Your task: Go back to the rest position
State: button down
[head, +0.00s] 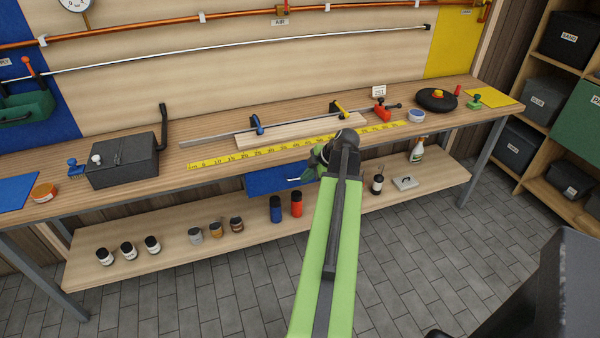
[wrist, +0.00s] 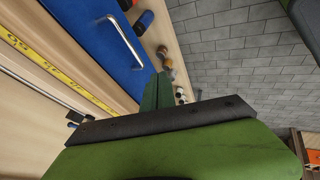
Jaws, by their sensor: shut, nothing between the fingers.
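My gripper (head: 318,160) is at the end of my green arm, just in front of the workbench (head: 225,178) at its front edge. Its fingers are small and partly hidden by my arm in the head view. In the wrist view, the green fingers (wrist: 157,92) are together with nothing held between them. Beyond them is the blue drawer front (wrist: 95,25) with a metal handle (wrist: 125,43). The drawer (head: 272,180) also shows in the head view, partly hidden behind my gripper and arm.
A yellow ruler strip (head: 240,157) runs along the bench top, with a clamped board (head: 285,134) behind it. A black box (head: 122,160) stands at left. Bottles and jars stand on the lower shelf (head: 180,247). A shelving unit (head: 545,140) is at right. The tiled floor in front is clear.

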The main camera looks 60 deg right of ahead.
jog(key=p+v, duration=0.1)
jog(key=v, duration=0.3)
jog(key=shift+s+r+p, duration=0.1)
jog(key=shift+s+p, duration=0.05)
jog(key=shift+p, duration=0.2)
jog(key=w+a+r+n+g+y+p, duration=0.1)
jog(key=w+a+n+p, duration=0.1)
jog(key=w+a, duration=0.7)
jog(key=w+a+r+n+y+p, duration=0.15)
jog(key=w+a, duration=0.45)
jog(key=a, duration=0.6)
jog(key=w+a+r+n+g+y+p, duration=0.1)
jog(key=w+a+n, duration=0.2)
jog(key=w+a, duration=0.6)
jog(key=s+a+r+m+g+h+p, duration=0.1)
jog(key=a+g+p, duration=0.1)
jog(key=a, duration=1.1)
jog(key=s+a+m+g+p, duration=0.1)
jog(key=a+g, duration=0.1)
jog(key=a, duration=1)
jog(key=s+m+h, duration=0.1)
jog(key=m, duration=0.3)
jog(key=s+m+h, duration=0.1)
jog(key=s+m, duration=0.1)
jog(key=m, duration=0.3)
jog(key=s+m+h, duration=0.1)
jog(key=m, duration=0.4)
jog(key=shift+s+d+f+g+p, duration=0.2)
jog(key=shift+g+p, duration=0.1)
jog(key=shift+g, duration=0.1)
